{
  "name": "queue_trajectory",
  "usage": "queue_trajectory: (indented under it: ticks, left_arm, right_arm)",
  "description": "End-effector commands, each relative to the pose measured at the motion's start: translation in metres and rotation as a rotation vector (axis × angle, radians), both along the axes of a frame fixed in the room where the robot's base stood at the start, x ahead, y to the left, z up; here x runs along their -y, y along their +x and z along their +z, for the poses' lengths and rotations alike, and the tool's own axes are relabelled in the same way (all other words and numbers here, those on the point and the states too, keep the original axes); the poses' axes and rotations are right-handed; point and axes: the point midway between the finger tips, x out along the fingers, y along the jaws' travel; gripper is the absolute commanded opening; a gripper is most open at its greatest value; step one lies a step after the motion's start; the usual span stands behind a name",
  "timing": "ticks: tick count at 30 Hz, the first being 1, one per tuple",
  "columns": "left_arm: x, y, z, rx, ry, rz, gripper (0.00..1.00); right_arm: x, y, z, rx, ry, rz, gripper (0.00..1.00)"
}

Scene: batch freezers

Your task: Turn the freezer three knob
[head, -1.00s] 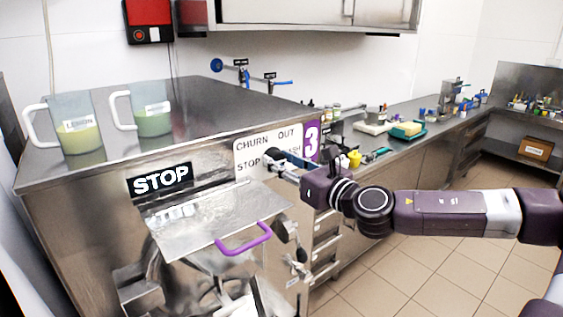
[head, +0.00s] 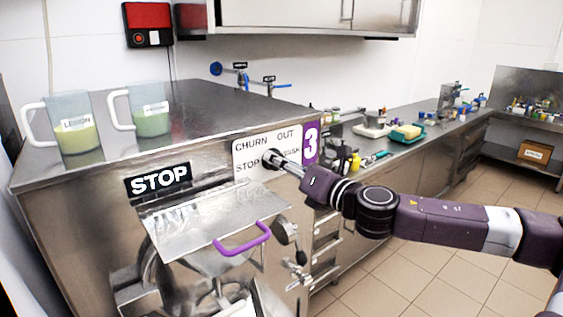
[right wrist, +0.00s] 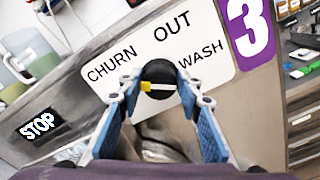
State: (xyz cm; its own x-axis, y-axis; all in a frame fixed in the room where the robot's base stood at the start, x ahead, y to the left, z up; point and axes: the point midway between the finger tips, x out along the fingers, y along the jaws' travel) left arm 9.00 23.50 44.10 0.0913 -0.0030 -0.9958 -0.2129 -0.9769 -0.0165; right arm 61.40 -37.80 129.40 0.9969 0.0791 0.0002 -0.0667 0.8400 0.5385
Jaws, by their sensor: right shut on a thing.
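The freezer three knob (head: 270,158) is a round black knob on the white label plate of the freezer front, beside the purple "3". In the right wrist view the knob (right wrist: 160,75) shows a yellow pointer mark on its left side, just below the word CHURN. My right gripper (head: 277,160) is at the knob, with its fingers on either side of it, shut on it. It also shows in the right wrist view (right wrist: 160,88), its blue-padded fingers left and right of the knob. The word STOP on the plate is hidden in that view. My left gripper is not in view.
A black STOP sign (head: 158,180) and a chute lid with a purple handle (head: 242,240) are on the freezer front. Two jugs, one marked LEMON (head: 75,125), stand on top. A counter (head: 425,150) with small items runs to the right.

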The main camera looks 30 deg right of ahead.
Motion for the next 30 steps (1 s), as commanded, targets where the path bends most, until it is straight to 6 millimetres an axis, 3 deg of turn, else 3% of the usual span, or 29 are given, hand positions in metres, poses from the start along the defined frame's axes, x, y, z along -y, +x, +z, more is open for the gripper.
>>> queue_trajectory:
  ticks: [18, 30]
  left_arm:
    - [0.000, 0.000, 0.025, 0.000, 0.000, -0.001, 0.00]
    - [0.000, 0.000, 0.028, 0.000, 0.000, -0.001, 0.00]
  right_arm:
    - [0.002, 0.000, -0.001, -0.032, 0.392, -0.001, 0.08]
    - [0.002, 0.000, -0.002, -0.039, 0.476, -0.002, 0.08]
